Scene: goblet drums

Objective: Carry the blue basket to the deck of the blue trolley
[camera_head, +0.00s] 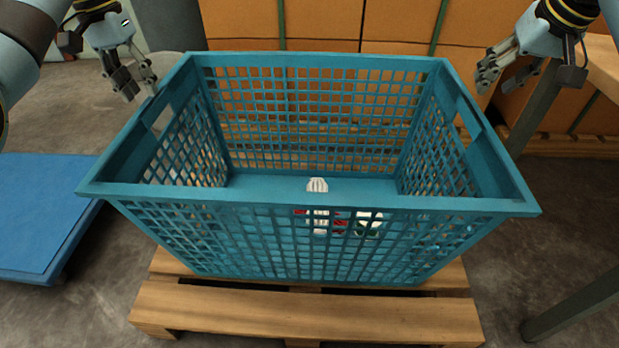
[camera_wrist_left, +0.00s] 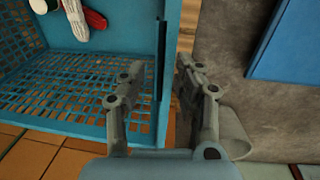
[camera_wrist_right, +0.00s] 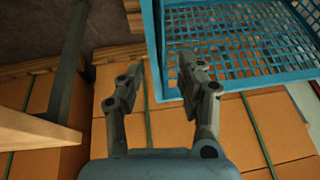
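The blue basket (camera_head: 310,200) stands upright on a wooden pallet, with mesh walls and a handle slot in each end wall. Inside lie a few small white, red and green items (camera_head: 318,187). The blue trolley's flat deck (camera_head: 40,210) is at the left, lower than the basket rim, and also in the left wrist view (camera_wrist_left: 290,40). My left gripper (camera_head: 130,88) is open near the basket's left end; in its wrist view the rim (camera_wrist_left: 163,60) runs between the fingers. My right gripper (camera_head: 485,75) is open and empty beyond the right end; the rim (camera_wrist_right: 155,40) shows between its fingers.
The pallet (camera_head: 310,312) sticks out under the basket toward me. Stacked brown boxes (camera_head: 320,25) stand close behind it. A table or rack with grey legs (camera_head: 575,305) is at the right. Grey floor lies between basket and trolley.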

